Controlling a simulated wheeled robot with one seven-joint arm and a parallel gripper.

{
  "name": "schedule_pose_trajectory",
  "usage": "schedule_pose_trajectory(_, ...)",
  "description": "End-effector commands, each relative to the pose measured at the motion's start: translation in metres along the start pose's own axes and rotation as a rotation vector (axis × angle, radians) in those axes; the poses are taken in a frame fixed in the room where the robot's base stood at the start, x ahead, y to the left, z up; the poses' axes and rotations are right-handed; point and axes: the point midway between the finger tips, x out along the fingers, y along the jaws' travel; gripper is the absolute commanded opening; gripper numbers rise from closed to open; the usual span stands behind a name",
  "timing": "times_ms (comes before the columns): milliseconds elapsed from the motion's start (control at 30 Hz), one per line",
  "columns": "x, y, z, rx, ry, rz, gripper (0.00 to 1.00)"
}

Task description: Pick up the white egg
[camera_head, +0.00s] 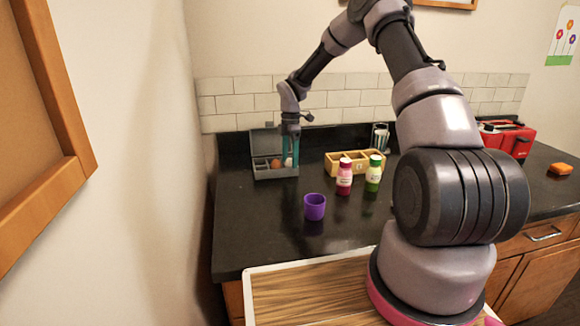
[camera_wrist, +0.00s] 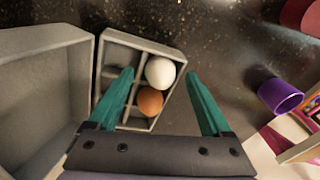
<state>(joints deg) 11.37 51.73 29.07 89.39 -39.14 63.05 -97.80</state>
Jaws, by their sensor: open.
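The white egg (camera_wrist: 160,72) sits in a compartment of the grey divided box (camera_wrist: 124,38), beside a brown egg (camera_wrist: 150,101). In the head view the white egg (camera_head: 288,162) is a small pale spot, partly hidden by my gripper. My gripper (camera_wrist: 162,82) is open, with its teal fingers to the left and right of the eggs in the wrist view. In the head view my gripper (camera_head: 290,155) points down over the right side of the box (camera_head: 277,173). Whether the fingers touch the white egg cannot be told.
The box's open lid (camera_wrist: 45,75) stands at the left in the wrist view. A purple cup (camera_head: 314,206), a pink-red bottle (camera_head: 344,178), a green bottle (camera_head: 373,175) and a wooden divided box (camera_head: 340,157) stand to the right. The dark counter (camera_head: 245,220) in front is clear.

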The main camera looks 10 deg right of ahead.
Motion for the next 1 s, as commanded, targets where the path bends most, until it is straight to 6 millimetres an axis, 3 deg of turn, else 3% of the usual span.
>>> schedule_pose_trajectory(67, 0.0, 0.0, 0.0, 0.0, 0.0, 0.0, 0.83)
schedule_pose_trajectory(200, -0.001, 0.0, 0.0, 0.0, 0.0, 0.0, 0.33)
schedule_pose_trajectory(233, -0.001, 0.0, 0.0, 0.001, 0.0, 0.0, 0.3)
schedule_pose_trajectory(633, -0.009, -0.001, -0.001, 0.001, -0.001, 0.002, 0.29)
schedule_pose_trajectory(1000, -0.077, -0.01, -0.007, 0.001, -0.001, 0.003, 0.29)
